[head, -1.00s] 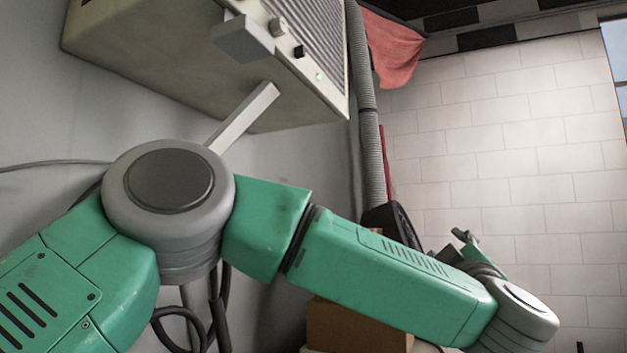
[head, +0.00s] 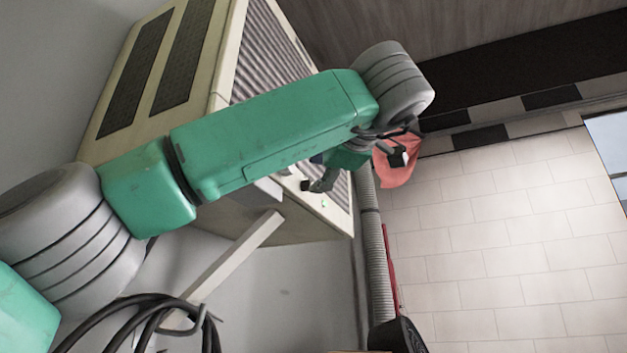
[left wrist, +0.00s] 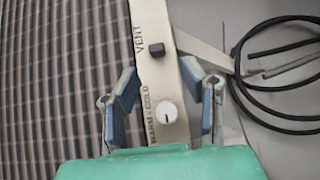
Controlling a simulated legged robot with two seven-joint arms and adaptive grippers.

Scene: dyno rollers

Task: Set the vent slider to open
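The vent slider (left wrist: 157,50) is a small black knob on the pale control strip, beside the printed word VENT in the left wrist view. My left gripper (left wrist: 160,72) is open and empty there, its blue-padded fingers apart on either side of the strip. The slider lies beyond the fingertips, between their lines, and does not look touched. In the head view my left gripper (head: 355,172) is in front of the air unit's (head: 215,225) grilled face. A dark spot by one finger may be the slider; I cannot tell. My right gripper is not in view.
A white warm-cold dial (left wrist: 167,111) sits between the fingers, nearer my palm. A pale bracket arm (head: 235,258) and looped black cables (head: 150,315) are below the unit. A grey corrugated hose (head: 374,250) and a red cloth (head: 397,168) are to its right.

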